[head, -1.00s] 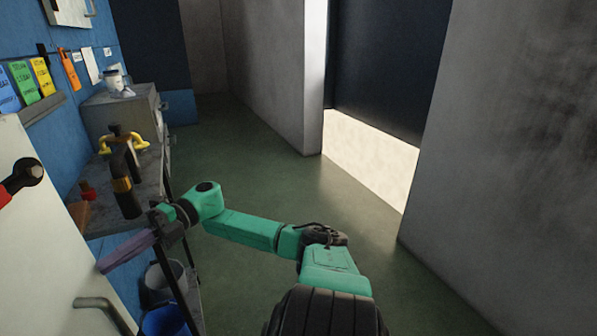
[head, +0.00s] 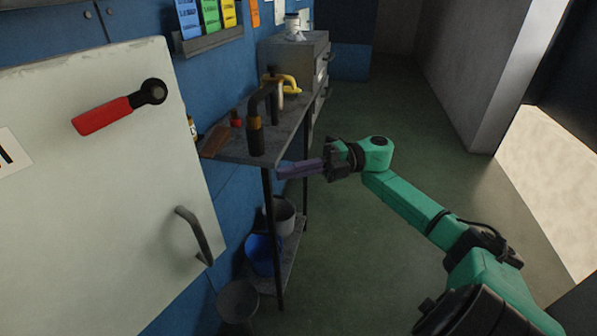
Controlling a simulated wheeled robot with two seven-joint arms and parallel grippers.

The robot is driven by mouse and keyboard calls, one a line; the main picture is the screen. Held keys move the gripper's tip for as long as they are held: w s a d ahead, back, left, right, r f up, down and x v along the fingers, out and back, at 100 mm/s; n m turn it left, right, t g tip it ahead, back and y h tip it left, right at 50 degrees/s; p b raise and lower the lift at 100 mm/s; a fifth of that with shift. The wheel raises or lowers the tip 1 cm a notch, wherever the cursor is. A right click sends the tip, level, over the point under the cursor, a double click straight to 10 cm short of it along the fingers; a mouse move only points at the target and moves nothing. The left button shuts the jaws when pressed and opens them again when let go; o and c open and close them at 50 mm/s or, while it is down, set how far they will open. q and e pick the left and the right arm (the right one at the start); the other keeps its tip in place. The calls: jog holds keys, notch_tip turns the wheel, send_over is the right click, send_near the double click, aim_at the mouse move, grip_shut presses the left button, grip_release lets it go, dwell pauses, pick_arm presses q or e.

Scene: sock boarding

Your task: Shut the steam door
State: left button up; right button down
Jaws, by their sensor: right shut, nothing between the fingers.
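The steam door (head: 90,200) is a pale, off-white panel filling the left of the head view. It carries a red-gripped lever (head: 105,115) with a black pivot near its top and a grey bar handle (head: 194,234) near its lower right edge. Its hinge side is out of frame, so I cannot tell how far it stands open. My right gripper (head: 300,169), with purple fingers, is shut and empty. Its fingers point left, towards the door, and appear right of the door's edge, apart from it, in front of the shelf. My left gripper is out of view.
A grey shelf unit (head: 245,150) right of the door holds a dark tool with a brass collar (head: 255,125) and a yellow-handled item (head: 285,84). The green floor to the right is clear.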

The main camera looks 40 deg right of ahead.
jog(key=m+t+p, duration=0.2)
send_near(196, 190)
jog(key=s+a, duration=0.1)
jog(key=a, duration=0.3)
jog(key=w, duration=0.1)
jog(key=w+a, duration=0.1)
jog(key=w, duration=0.1)
jog(key=shift+a+r+h, duration=0.15)
jog(key=shift+r+h, duration=0.25)
jog(key=shift+w+f, duration=0.1)
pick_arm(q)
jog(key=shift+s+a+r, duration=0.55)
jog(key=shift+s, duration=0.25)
